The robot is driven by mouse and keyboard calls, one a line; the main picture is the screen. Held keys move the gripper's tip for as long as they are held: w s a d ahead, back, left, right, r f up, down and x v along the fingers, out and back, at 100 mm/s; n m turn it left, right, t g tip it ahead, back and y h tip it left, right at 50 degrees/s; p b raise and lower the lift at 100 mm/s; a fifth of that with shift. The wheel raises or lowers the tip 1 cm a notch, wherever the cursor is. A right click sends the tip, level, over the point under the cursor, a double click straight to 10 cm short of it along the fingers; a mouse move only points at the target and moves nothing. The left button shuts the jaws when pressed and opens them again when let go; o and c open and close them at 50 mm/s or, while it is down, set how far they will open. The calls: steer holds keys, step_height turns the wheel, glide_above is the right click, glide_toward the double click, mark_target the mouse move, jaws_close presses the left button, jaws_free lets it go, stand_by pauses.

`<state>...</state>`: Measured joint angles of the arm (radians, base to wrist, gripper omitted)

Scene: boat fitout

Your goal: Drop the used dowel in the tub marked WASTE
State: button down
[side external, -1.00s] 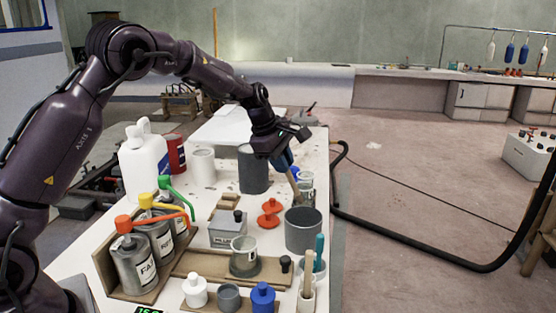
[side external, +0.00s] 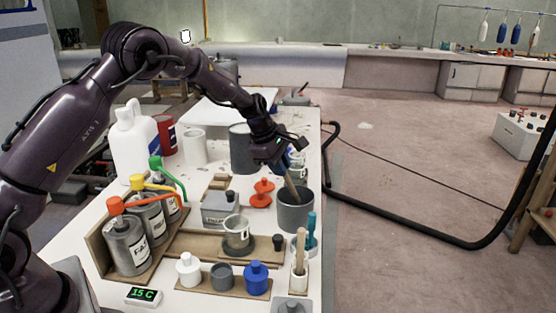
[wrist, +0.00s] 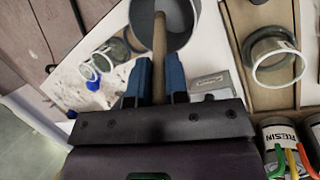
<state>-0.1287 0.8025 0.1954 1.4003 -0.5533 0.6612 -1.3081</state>
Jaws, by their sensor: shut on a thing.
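My gripper (side external: 284,157) has its blue fingers shut on a wooden dowel (wrist: 159,52), which slants down from them. The dowel also shows in the side view (side external: 291,186). A dark grey open tub (side external: 296,213) stands near the right edge of the table, and I cannot read a mark on it. The dowel's lower end overlaps the tub's mouth in the side view. The wrist view shows that end against the inside of the tub (wrist: 185,38). I cannot tell how deep it reaches or whether it touches the wall.
Clear cups (wrist: 97,67) stand behind the tub. A red-orange stand (side external: 262,193) and a grey box (side external: 219,208) are to its left. In front are a teal-handled tool (side external: 311,232) and a white holder with wooden sticks (side external: 300,277). A larger grey can (side external: 241,150) stands behind.

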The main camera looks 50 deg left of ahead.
steer(key=shift+w+f, duration=0.1)
steer(key=shift+f, duration=0.05)
steer(key=c, duration=1)
jaws_free()
steer(key=shift+c, duration=0.2)
steer(key=v, duration=1.3)
